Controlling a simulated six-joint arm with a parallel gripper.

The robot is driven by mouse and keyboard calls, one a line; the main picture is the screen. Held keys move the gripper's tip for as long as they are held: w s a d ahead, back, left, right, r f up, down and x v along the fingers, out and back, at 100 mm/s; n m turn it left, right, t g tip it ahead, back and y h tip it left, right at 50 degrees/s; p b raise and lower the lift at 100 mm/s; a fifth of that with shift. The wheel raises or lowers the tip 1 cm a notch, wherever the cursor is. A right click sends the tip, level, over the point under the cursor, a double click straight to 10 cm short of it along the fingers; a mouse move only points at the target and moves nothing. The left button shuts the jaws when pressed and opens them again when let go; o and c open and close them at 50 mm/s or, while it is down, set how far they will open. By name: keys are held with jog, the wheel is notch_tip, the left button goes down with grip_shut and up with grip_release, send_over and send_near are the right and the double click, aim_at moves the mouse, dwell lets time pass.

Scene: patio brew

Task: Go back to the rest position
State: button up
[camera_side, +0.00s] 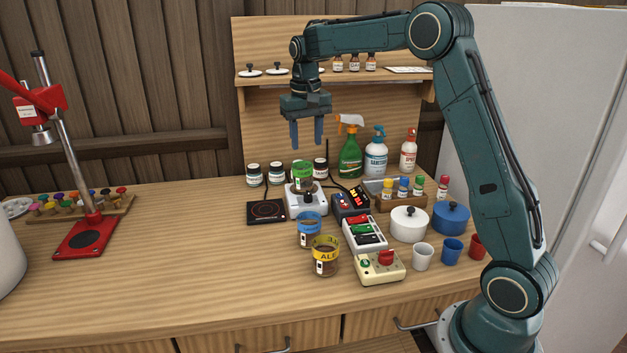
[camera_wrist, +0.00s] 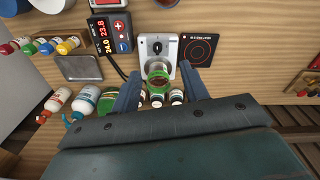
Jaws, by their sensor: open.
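My gripper (camera_side: 307,133) is open and empty, raised above the back of the wooden counter and pointing down. Below it, a jar with a green band (camera_side: 303,176) stands on a white device with a knob (camera_side: 305,203). In the wrist view the green-banded jar (camera_wrist: 158,72) shows between my two open fingers (camera_wrist: 160,92), well below them and not touched. The device (camera_wrist: 158,45) lies under it.
A black hot plate (camera_side: 267,211), blue-banded jar (camera_side: 310,231), yellow-banded jar (camera_side: 325,257) and controller (camera_side: 351,203) stand nearby. Spray bottles (camera_side: 350,155) and small jars are behind. A shelf (camera_side: 350,77) is close to my wrist. The counter's left middle is clear.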

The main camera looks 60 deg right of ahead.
jog(key=s+a+r+n+t, duration=0.1)
jog(key=s+a+r+n, duration=0.1)
jog(key=s+a+r, duration=0.45)
jog(key=s+a+r+n+t, duration=0.15)
jog(key=s+a, duration=0.25)
jog(key=s, duration=0.5)
jog(key=s+a+f+n+t, duration=0.1)
jog(key=s+a+f, duration=0.1)
jog(key=s, duration=0.5)
jog(key=s+a+f+n+t, duration=0.1)
jog(key=s+a+f+n, duration=0.1)
jog(key=s, duration=0.6)
jog(key=shift+s+a+f+t+y, duration=0.2)
jog(key=shift+a+f+t+y, duration=0.2)
jog(key=shift+a+f, duration=0.45)
jog(key=shift+r, duration=0.1)
